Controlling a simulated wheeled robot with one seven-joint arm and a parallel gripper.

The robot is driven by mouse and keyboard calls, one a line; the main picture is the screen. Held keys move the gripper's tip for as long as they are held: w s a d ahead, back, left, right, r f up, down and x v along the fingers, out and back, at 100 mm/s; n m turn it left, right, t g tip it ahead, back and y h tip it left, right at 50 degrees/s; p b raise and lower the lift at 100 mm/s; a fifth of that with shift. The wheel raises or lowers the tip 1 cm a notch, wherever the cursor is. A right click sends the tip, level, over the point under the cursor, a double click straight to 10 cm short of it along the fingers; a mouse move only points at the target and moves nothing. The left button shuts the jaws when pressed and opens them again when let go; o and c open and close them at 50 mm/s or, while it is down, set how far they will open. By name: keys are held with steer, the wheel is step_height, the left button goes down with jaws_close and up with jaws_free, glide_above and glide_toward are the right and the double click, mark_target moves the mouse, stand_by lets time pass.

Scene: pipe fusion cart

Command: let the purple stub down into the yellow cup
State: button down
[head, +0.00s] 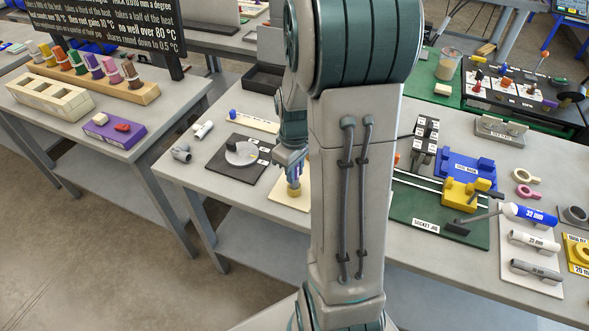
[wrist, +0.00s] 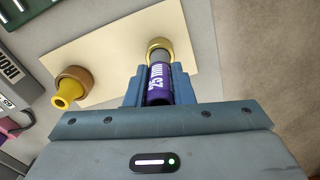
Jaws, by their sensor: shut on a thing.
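My gripper (wrist: 159,88) is shut on the purple stub (wrist: 158,84), which has white lettering along its side and a grey section at its far end. In the wrist view the yellow cup (wrist: 158,43) lies straight beyond the stub, on the cream board (wrist: 115,45). The stub's grey end overlaps the cup's opening; I cannot tell how far it is inside. In the head view my gripper (head: 291,166) points down, with the stub (head: 292,181) just above the yellow cup (head: 294,191). My arm hides part of the board there.
A brown cup with a yellow piece (wrist: 70,88) stands on the same board, left in the wrist view. A black plate with a round grey disc (head: 242,153) lies left of the board in the head view. The green socket jig (head: 425,222) lies right of my arm.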

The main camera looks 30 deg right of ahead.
steer(key=shift+f+b, duration=0.85)
steer(key=shift+f, duration=0.2)
steer(key=c, duration=1.2)
jaws_free()
steer(key=shift+o, duration=0.2)
step_height(320, 180, up, 14)
steer(key=shift+f, duration=0.1)
steer(key=shift+s+a, duration=0.2)
steer(key=shift+a, duration=0.2)
steer(key=s+a+m+t, duration=0.3)
steer(key=s+a+m, duration=0.1)
steer(key=s+a, duration=0.7)
steer(key=shift+s+a+m, duration=0.15)
steer(key=shift+s+m, duration=0.15)
steer(key=shift+s, duration=0.25)
